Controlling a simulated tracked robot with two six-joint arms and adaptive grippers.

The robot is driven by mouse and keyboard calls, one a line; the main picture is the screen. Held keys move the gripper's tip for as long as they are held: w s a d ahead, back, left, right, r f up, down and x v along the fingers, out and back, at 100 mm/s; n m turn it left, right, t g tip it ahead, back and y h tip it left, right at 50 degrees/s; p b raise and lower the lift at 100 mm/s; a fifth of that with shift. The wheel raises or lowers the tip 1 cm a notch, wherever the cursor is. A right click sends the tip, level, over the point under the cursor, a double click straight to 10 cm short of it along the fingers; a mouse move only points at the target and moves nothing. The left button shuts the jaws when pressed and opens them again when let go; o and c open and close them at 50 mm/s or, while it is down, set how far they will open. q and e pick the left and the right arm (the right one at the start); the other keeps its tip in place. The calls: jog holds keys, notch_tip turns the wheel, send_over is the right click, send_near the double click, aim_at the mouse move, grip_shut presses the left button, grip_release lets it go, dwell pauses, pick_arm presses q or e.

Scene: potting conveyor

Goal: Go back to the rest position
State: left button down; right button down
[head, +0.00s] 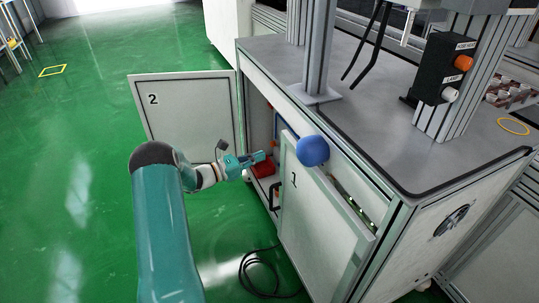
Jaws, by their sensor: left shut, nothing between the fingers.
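My left arm comes in from the lower left. My left gripper (256,157) is shut and empty at the opening of the cabinet (420,244), between its two doors. Door 2 (190,112) stands swung open to the left, and door 1 (318,215) stands ajar to the right of the gripper. A red object (264,168) shows inside the cabinet just beyond the gripper; the gripper partly covers it. My right gripper is not in the picture.
A black cable (262,277) lies coiled on the green floor below. The grey worktop (375,130) carries a metal post and a control box (444,68).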

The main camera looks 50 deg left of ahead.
pick_arm(q)
jog(key=s+a, duration=0.2)
jog(key=s, duration=0.5)
jog(key=d+f+m+g+h, duration=0.2)
jog(key=d+f+m+g, duration=0.15)
jog(key=d+f, duration=0.45)
jog(key=d+f+m+g+h, duration=0.25)
jog(key=d+f+g, duration=0.2)
jog(key=d, duration=0.65)
jog(key=d+f+m+g+h, duration=0.25)
jog(key=d+f+g, duration=0.2)
jog(key=d, duration=0.55)
jog(key=s+d+f+m+g+y, duration=0.2)
jog(key=s+d+f+m+g, duration=0.15)
jog(key=d+m, duration=0.25)
jog(key=s+d+f+m+g+y, duration=0.1)
jog(key=s+d+f+m+g, duration=0.2)
jog(key=s+d+m, duration=0.25)
jog(key=s+d+r+m+t+y+p, duration=0.1)
jog(key=d+r+m+t+y+p, duration=0.15)
jog(key=d+m, duration=0.9)
notch_tip(320, 180, up, 20)
jog(key=a+p, duration=0.2)
jog(key=p, duration=1.7)
jog(key=shift+f+m+g+p, duration=0.2)
jog(key=shift+m+g+p, duration=0.1)
jog(key=shift+m+g, duration=0.05)
